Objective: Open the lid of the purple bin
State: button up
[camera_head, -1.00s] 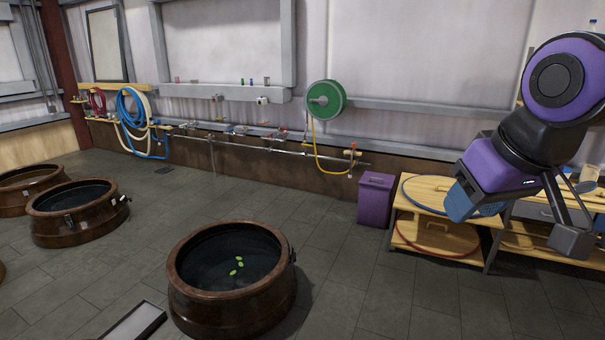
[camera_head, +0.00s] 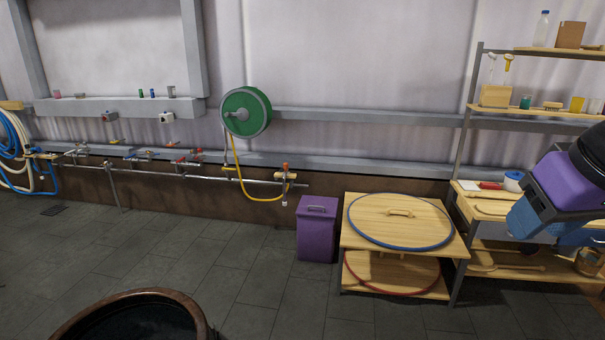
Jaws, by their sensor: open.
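The purple bin (camera_head: 316,236) stands upright on the floor against the back wall, left of a low wooden table. Its purple lid (camera_head: 318,206) lies shut on top, with a small handle or knob barely visible on it. My gripper (camera_head: 550,217) is at the right edge of the view, purple with blue parts, in front of the shelving. It is open and seems empty, well to the right of the bin and not touching it. Part of it is cut off by the picture's edge.
The low wooden table (camera_head: 355,240) holds large round lids with blue and red rims. A shelf rack (camera_head: 478,100) stands at right. A sunken brown jar (camera_head: 190,300) is at the lower left. A yellow hose hangs from a green reel (camera_head: 246,111). The floor before the bin is clear.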

aim_at(318, 203)
jog(key=i, duration=2.4)
jog(key=i+l+u, duration=0.1)
jog(key=i, duration=0.5)
jog(key=i+l, duration=0.15)
jog(key=i, duration=0.45)
